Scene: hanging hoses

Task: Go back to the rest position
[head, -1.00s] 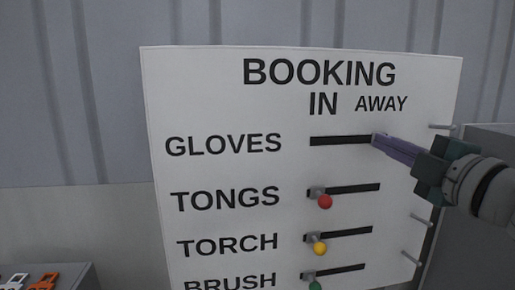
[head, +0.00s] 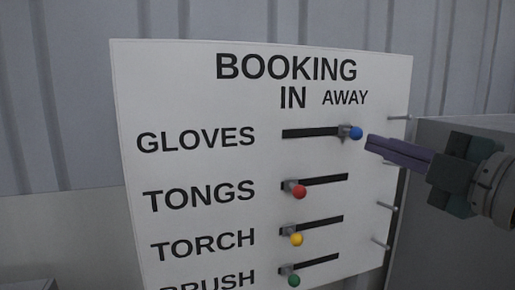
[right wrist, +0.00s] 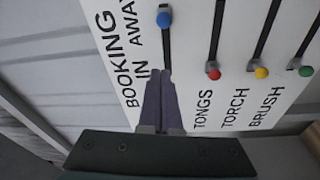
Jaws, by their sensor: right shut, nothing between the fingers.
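My right gripper (head: 371,142) is shut and empty in the head view, just right of the blue knob (head: 356,133) and apart from it. The blue knob sits at the AWAY end of the GLOVES slot on the white booking board (head: 190,105). In the right wrist view the closed purple fingers (right wrist: 161,84) point at the board, and the blue knob (right wrist: 164,20) shows beyond their tips. My left gripper is not in view.
The red knob (head: 299,192), yellow knob (head: 296,239) and green knob (head: 293,280) sit at the IN end of their slots. Metal pegs (head: 387,207) stick out along the board's right edge. A grey cabinet (head: 440,128) stands at right.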

